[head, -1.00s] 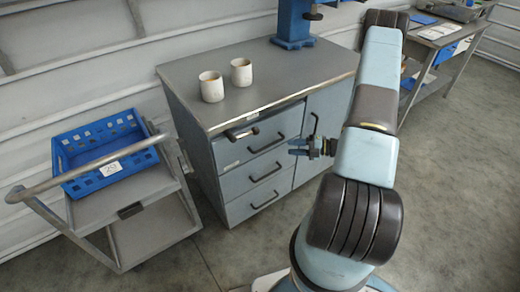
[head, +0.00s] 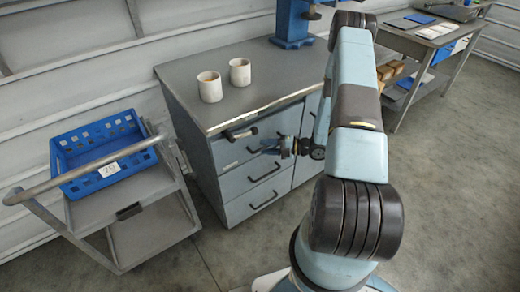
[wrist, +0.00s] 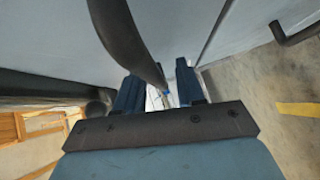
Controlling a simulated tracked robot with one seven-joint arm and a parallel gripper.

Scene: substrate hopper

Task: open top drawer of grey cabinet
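The grey cabinet (head: 201,152) stands in the middle of the head view, with a stack of drawers at its left front.
Two white cups (head: 210,86) stand on the cabinet top. A trolley (head: 105,208) with a blue crate (head: 95,160) stands at left. A workbench (head: 440,35) is at back right. Floor is clear at right.

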